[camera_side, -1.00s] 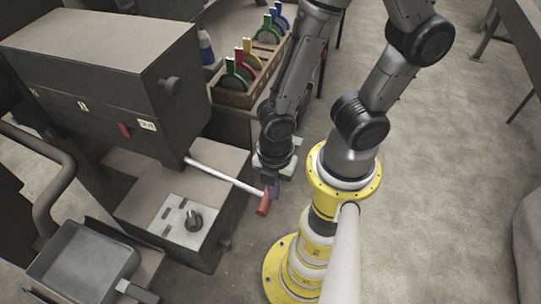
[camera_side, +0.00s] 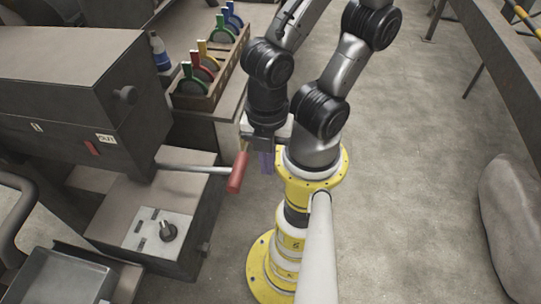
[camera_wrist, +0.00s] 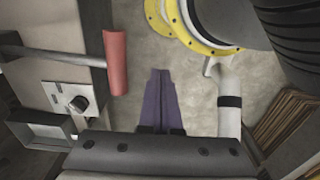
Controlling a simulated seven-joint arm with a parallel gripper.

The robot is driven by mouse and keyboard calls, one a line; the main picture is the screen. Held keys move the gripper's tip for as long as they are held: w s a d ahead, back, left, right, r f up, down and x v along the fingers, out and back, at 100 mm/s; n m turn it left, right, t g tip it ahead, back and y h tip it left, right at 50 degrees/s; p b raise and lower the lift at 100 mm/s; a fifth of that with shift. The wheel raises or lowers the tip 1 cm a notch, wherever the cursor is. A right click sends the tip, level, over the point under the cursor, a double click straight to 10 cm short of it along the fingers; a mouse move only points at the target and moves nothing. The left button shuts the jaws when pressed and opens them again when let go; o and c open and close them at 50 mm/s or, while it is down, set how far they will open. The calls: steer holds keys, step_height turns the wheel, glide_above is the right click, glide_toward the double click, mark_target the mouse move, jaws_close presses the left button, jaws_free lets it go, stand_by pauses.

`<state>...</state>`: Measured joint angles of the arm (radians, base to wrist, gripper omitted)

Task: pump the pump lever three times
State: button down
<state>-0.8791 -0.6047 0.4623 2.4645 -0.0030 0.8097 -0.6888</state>
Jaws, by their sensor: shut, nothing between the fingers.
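The pump lever (camera_side: 195,168) is a pale rod that sticks out from the dark machine and ends in a red grip (camera_side: 237,173). It runs nearly level in the side view. The red grip also shows at the upper left of the wrist view (camera_wrist: 116,62). My gripper (camera_side: 267,165) points down just right of the red grip, with its purple fingers together and empty. In the wrist view the fingers (camera_wrist: 161,80) are pressed together, with a strip of floor between them and the grip. I cannot tell their height difference exactly.
The dark machine (camera_side: 75,90) and its lower box with a knob panel (camera_side: 150,232) stand left. A rack (camera_side: 213,88) with several coloured discs and a bottle (camera_side: 160,52) are behind. A metal tray (camera_side: 60,278) is at lower left.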

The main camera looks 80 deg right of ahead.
steer(key=shift+s+r, duration=0.35)
steer(key=shift+r, duration=0.5)
step_height(320, 180, up, 12)
glide_above(238, 168)
steer(key=shift+r, duration=0.15)
stand_by(0.3)
step_height(238, 168, down, 14)
steer(key=shift+f, duration=0.1)
stand_by(0.6)
